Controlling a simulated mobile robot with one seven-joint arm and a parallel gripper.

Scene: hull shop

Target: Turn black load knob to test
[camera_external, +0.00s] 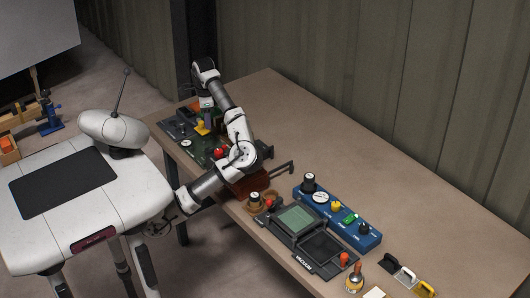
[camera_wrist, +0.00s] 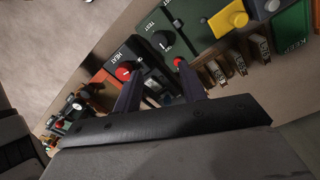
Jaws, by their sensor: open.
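A green panel (camera_external: 200,146) lies at the far left end of the bench. In the wrist view a black knob (camera_wrist: 164,41) stands on this green panel (camera_wrist: 190,15) beside a label that reads TEST. Its pointer setting is too small to tell. My gripper (camera_wrist: 160,84) is open, its two dark fingers apart with nothing held. The black knob lies just beyond the fingertips, and I see no contact. In the external view my gripper (camera_external: 205,113) hangs pointing down over the panel and is small there.
A red knob (camera_wrist: 124,70) on a dark block marked HEAT sits near one finger. A small red knob (camera_wrist: 180,62) and a yellow block (camera_wrist: 228,20) are beside the black knob. A blue panel (camera_external: 367,239) stands further right. The bench's back is clear.

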